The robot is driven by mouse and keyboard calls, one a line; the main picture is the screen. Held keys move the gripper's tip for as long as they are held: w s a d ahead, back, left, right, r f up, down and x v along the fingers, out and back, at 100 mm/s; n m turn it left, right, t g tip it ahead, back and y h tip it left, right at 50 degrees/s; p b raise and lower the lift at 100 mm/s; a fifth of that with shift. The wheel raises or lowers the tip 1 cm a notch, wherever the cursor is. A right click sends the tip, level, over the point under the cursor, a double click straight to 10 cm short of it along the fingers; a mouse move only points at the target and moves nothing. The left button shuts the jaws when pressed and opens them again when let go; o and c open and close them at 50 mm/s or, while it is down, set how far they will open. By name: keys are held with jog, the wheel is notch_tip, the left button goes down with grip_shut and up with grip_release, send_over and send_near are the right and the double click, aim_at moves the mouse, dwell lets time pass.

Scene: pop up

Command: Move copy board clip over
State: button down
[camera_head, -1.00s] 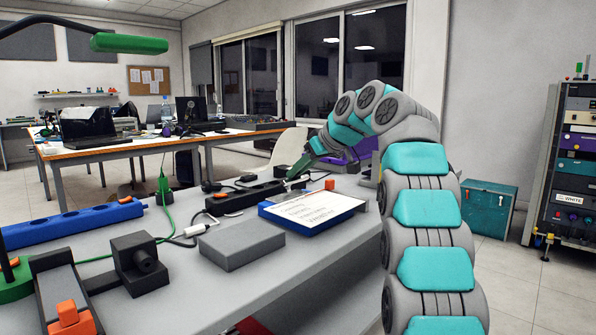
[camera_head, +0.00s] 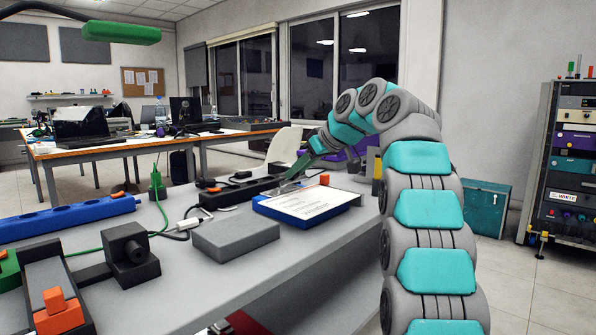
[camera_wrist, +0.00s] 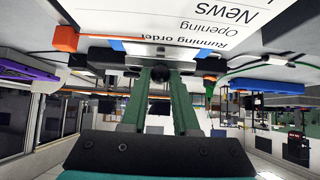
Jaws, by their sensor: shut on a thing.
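The copy board (camera_head: 305,207) is a blue slab with a white printed sheet, lying on the grey desk. Its sheet (camera_wrist: 200,22) fills the top of the wrist view and reads "Running order", "Opening" and "News". A metallic clip (camera_head: 286,188) shows at the board's far left edge. My gripper (camera_head: 291,177) reaches down to that edge from behind. In the wrist view my gripper's (camera_wrist: 160,72) two green fingers close on the clip (camera_wrist: 140,53) at the sheet's top edge. The fingers hide part of it, so the exact grasp is unclear.
An orange block (camera_head: 324,179) stands just behind the board. A black power strip (camera_head: 240,192) lies to the left and behind. A grey box (camera_head: 235,237) sits in front left. A blue power strip (camera_head: 70,220) and black device (camera_head: 131,254) are farther left.

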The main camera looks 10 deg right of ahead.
jog(key=shift+s+d+f+b, duration=0.15)
jog(key=shift+s+f+b, duration=0.05)
jog(key=shift+f+b, duration=0.2)
jog(key=shift+s+d+f+b, duration=0.1)
jog(key=shift+s+f+b, duration=0.05)
jog(key=shift+f+b, duration=0.25)
jog(key=shift+s+d+f+b, duration=0.1)
jog(key=shift+s+f+b, duration=0.05)
jog(key=shift+f+b, duration=0.8)
jog(key=c, duration=0.6)
grip_release()
jog(key=shift+r, duration=0.1)
